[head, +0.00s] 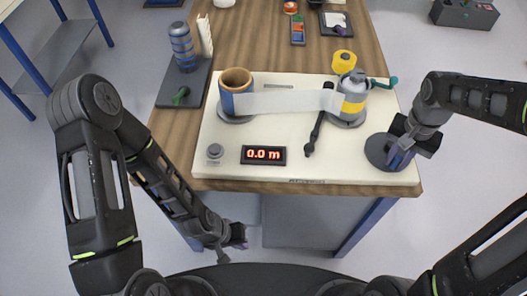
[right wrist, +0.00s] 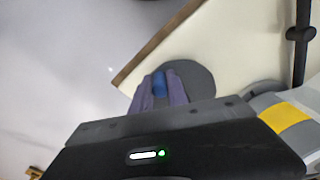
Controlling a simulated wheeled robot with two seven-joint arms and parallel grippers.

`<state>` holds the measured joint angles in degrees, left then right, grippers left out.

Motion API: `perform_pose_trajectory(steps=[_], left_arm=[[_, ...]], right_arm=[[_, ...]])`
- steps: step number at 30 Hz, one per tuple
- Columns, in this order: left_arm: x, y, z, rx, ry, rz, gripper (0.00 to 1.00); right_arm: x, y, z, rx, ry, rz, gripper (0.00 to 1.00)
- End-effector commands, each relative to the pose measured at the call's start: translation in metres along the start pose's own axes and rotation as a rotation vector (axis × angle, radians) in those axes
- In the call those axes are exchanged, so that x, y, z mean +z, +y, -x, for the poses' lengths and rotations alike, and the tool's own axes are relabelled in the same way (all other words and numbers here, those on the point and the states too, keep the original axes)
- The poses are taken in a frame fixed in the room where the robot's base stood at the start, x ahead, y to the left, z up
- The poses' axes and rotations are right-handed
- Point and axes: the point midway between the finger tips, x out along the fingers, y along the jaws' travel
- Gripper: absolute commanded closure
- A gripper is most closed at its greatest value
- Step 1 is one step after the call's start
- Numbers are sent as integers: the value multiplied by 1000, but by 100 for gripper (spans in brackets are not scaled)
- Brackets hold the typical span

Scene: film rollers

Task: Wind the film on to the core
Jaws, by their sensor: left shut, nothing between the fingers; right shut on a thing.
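A brown core (head: 236,77) with a blue outside stands on the left spindle of the cream board (head: 225,130). A pale film strip (head: 290,101) runs from it to a white and yellow film roll (head: 353,97) on the right spindle. A display (head: 263,155) reads 0.0 m. My right gripper (head: 398,158) is over a dark round disc (head: 376,150) at the board's right edge. In the right wrist view its purple fingers are shut on a small blue piece (right wrist: 160,83) above the disc (right wrist: 200,79). My left gripper (head: 238,238) is shut and empty, off the table's front edge.
A black lever (head: 316,132) lies between the spindles, and a teal handle (head: 385,83) sits by the right roll. A grey button (head: 215,151) is at front left. A dark tray (head: 197,84) holds a blue-banded roll (head: 182,46). A yellow tape roll (head: 343,61) stands behind the board.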

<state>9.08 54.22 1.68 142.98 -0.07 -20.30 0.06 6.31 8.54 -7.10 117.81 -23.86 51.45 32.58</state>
Motion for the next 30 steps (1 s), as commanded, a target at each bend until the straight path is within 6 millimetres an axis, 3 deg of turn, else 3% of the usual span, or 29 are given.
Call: perform_pose_trajectory(steps=[30], left_arm=[[0,1,3,0,0,0,100]], right_arm=[[-16,17,1,0,0,-1,100]])
